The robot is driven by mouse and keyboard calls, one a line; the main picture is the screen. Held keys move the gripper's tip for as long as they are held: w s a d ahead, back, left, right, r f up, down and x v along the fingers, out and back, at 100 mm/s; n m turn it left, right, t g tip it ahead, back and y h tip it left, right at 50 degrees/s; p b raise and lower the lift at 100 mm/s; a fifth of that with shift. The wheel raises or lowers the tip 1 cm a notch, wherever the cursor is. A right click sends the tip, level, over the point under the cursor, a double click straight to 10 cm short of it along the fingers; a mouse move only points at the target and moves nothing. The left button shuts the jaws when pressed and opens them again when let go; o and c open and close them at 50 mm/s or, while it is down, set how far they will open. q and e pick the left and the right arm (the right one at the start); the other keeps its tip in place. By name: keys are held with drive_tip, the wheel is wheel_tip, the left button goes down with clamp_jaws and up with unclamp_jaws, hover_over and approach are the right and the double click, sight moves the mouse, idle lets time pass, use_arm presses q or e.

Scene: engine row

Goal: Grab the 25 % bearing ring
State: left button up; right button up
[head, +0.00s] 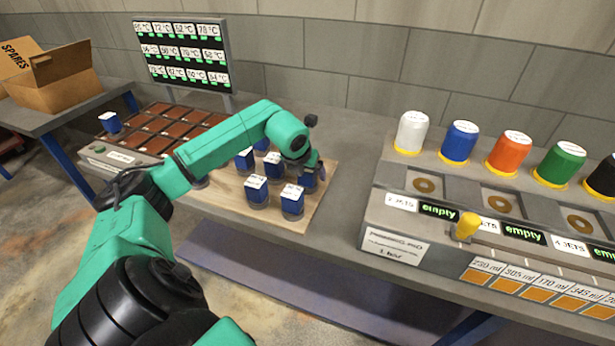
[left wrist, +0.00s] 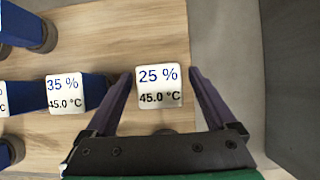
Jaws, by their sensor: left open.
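The 25 % bearing ring (left wrist: 159,87) shows in the left wrist view as a blue piece with a white top label reading 25 % and 45.0 °C. My open left gripper (left wrist: 160,76) has one finger on each side of it; I cannot tell whether they touch it. In the head view my left gripper (head: 312,168) is over the right edge of the wooden board and partly hides a blue piece (head: 308,184) there. The 35 % ring (left wrist: 62,92) stands just left of the left finger in the wrist view. My right gripper is not in view.
Several other blue labelled pieces (head: 256,190) stand on the wooden board (head: 228,198), close to the gripper. A panel of temperature readouts (head: 184,52) stands behind a brown-plated unit (head: 150,130). A grey machine with coloured caps (head: 508,150) is at right.

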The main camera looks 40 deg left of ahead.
use_arm(q)
drive_tip(key=c, duration=1.3)
drive_tip(key=shift+r, duration=0.1)
clamp_jaws()
